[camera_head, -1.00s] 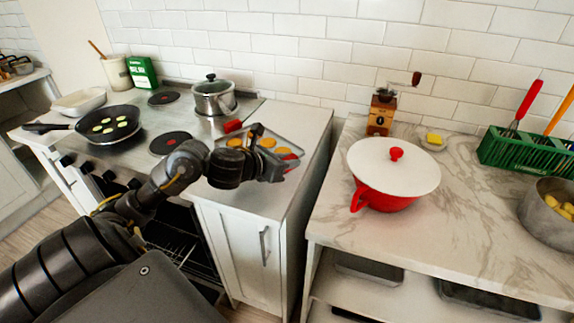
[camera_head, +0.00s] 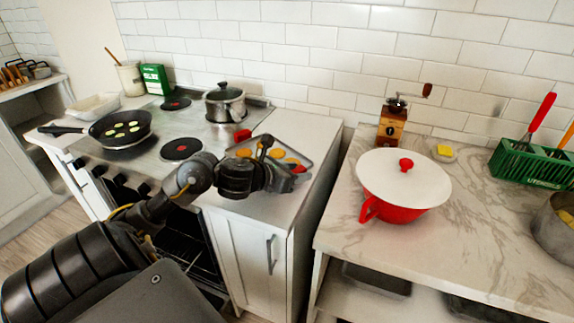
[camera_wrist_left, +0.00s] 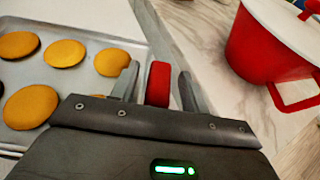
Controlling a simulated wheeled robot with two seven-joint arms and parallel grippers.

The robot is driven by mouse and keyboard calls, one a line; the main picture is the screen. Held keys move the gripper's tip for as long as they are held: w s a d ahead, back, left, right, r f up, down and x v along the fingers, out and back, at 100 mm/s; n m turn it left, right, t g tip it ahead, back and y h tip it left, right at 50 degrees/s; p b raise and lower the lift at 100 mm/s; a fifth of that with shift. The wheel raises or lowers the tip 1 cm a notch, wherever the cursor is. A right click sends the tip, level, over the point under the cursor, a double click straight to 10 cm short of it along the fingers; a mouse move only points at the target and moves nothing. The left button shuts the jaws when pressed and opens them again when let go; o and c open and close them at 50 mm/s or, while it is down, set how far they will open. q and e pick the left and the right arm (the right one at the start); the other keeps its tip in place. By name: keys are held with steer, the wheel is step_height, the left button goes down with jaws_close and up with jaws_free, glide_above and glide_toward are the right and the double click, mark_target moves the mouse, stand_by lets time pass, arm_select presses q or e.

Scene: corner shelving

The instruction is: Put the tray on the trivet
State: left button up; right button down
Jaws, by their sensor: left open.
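The tray (camera_head: 305,153) is a grey metal sheet with several round orange-brown cookies, lying on the white counter right of the stove. It has a red grip (camera_head: 242,134) at its far left end and another red grip (camera_wrist_left: 158,85) at its near right end. My left gripper (camera_head: 287,176) is at that right end and hides part of the tray. In the left wrist view the open fingers (camera_wrist_left: 158,92) stand on either side of the red grip, with gaps showing. I cannot make out a trivet. My right gripper is not in view.
A red pot with a white lid (camera_head: 404,185) stands on the marble counter (camera_head: 465,235), across a narrow gap from the tray's counter. A coffee grinder (camera_head: 392,122), yellow block (camera_head: 445,150) and green rack (camera_head: 530,165) stand behind. A saucepan (camera_head: 224,103) and frying pan (camera_head: 122,128) are on the stove.

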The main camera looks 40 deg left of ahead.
arm_select(q)
steer(key=v, duration=0.6)
steer(key=shift+s, duration=0.15)
steer(key=shift+p+v, duration=2.85)
steer(key=shift+p, duration=0.75)
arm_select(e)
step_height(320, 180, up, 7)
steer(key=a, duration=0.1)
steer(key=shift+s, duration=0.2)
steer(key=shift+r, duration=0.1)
arm_select(q)
steer(key=shift+s, duration=0.1)
